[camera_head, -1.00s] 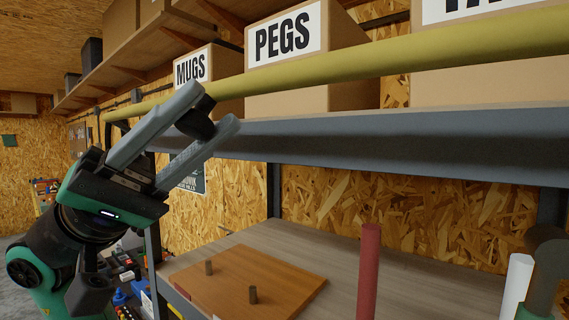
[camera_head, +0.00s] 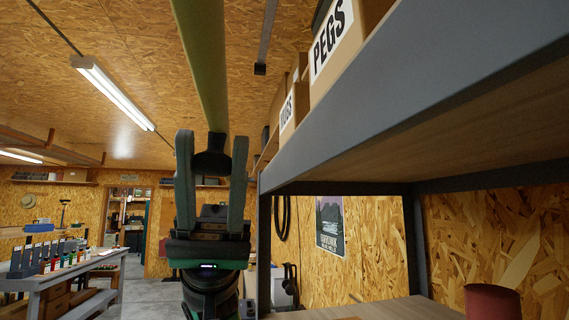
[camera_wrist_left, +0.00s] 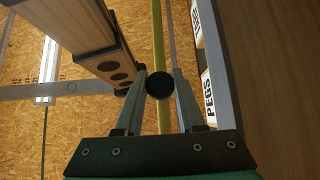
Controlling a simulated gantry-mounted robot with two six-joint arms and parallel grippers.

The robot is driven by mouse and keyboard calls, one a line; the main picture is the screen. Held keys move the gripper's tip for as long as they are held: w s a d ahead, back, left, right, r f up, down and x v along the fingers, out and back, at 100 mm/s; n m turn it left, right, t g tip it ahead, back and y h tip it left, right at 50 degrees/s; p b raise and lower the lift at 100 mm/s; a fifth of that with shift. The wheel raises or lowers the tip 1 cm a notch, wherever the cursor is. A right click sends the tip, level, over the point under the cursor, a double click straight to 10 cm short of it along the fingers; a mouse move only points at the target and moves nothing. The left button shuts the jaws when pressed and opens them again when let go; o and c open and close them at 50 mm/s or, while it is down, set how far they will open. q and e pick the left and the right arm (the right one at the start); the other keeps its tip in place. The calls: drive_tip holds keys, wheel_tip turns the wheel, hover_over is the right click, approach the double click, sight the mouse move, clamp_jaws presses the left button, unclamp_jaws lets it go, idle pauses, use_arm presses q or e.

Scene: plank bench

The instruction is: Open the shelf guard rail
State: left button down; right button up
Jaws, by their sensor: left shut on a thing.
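The guard rail (camera_head: 203,60) is a long yellow-green bar. In the head view it runs from the top edge down to my left gripper, out to the left of the shelf edge (camera_head: 400,112) and apart from it. A dark round knob (camera_head: 210,160) is on the rail. My left gripper (camera_head: 212,150) is shut on this knob, one grey finger on each side. In the left wrist view, the knob (camera_wrist_left: 159,86) sits between the fingertips, with the yellow rail (camera_wrist_left: 158,40) behind it. My right gripper is not in view.
Boxes labelled PEGS (camera_head: 335,45) and MUGS (camera_head: 288,112) stand on the shelf. A red cylinder (camera_head: 492,302) stands at the bottom right, on the lower level. A bench with small items (camera_head: 65,272) is far off at the left. The space left of the shelf looks clear.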

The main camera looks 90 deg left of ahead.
use_arm(q)
drive_tip(key=shift+s+d+f, duration=0.1)
drive_tip(key=shift+s+f, duration=0.05)
drive_tip(key=c, duration=0.6)
unclamp_jaws()
drive_tip(key=shift+o, duration=0.2)
drive_tip(key=shift+a+f, duration=0.25)
drive_tip(key=shift+a, duration=0.05)
drive_tip(key=b+v, duration=0.2)
drive_tip(key=v, duration=0.9)
drive_tip(key=shift+s, duration=0.3)
